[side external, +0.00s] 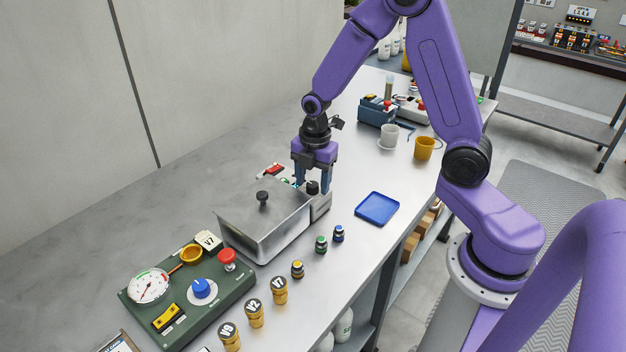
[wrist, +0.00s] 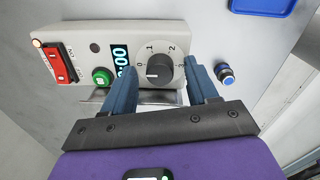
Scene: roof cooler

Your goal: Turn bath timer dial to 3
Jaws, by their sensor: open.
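The bath timer dial (wrist: 159,71) is a dark round knob on a light grey panel (wrist: 100,28), with 0, 1, 2 and 3 marked around it. Its white pointer mark looks turned toward the 0 side. In the side external view the dial (side external: 312,188) shows as a dark knob behind the lidded metal bath (side external: 262,225). My gripper (wrist: 159,68) is open, with one blue finger on each side of the dial. It also shows in the side external view (side external: 312,180), pointing down. Whether the fingers touch the knob I cannot tell.
A lit display (wrist: 121,60), partly hidden by a finger, a green button (wrist: 102,76) and a red rocker switch (wrist: 60,63) share the panel. A blue-topped bottle (wrist: 226,74) stands close to the right finger. A blue tray (side external: 377,208) and a green control box (side external: 188,290) are further off.

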